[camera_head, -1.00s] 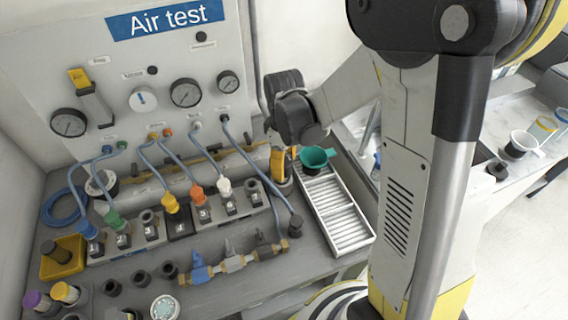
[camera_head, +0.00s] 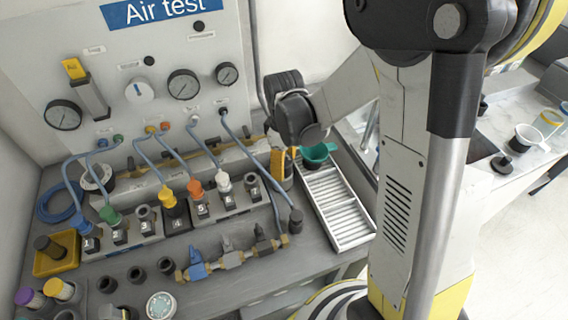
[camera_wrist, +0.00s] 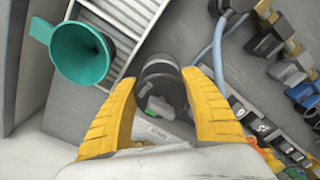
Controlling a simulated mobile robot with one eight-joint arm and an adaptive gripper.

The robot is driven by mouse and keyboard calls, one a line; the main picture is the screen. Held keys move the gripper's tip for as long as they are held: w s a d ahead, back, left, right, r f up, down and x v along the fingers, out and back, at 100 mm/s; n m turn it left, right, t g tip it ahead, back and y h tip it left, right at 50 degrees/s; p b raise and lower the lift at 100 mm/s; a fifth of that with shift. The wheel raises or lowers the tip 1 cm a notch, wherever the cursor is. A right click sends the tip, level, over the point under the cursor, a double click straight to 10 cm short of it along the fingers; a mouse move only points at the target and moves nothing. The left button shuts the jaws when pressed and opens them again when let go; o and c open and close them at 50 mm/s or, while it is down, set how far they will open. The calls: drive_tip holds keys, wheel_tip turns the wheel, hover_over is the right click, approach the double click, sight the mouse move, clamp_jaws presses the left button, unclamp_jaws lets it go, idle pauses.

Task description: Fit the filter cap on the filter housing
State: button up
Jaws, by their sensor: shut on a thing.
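My gripper (camera_head: 284,178) points down at the back of the bench, left of the green funnel. In the wrist view, its yellow fingers (camera_wrist: 160,88) are closed around a dark grey, round part (camera_wrist: 162,70), which looks like the filter cap. The fingers hide its sides, and a small green spot and a pale label show within or below its outline. In the head view my gripper and wrist mostly hide this part. I cannot tell which thing is the filter housing.
A green funnel (camera_head: 316,154) stands at the back end of a white slatted rack (camera_head: 338,205). Numbered blocks with hoses (camera_head: 175,220) and a brass valve assembly (camera_head: 232,260) are to the left. A yellow tray (camera_head: 57,262) is at the far left. Bare grey bench shows between them.

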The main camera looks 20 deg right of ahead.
drive_tip(key=shift+f+b, duration=0.35)
drive_tip(key=shift+f, duration=0.2)
drive_tip(key=o, duration=1.3)
drive_tip(key=shift+r, duration=0.1)
drive_tip(key=shift+r, duration=0.1)
wheel_tip(320, 180, up, 12)
drive_tip(key=shift+f, duration=0.1)
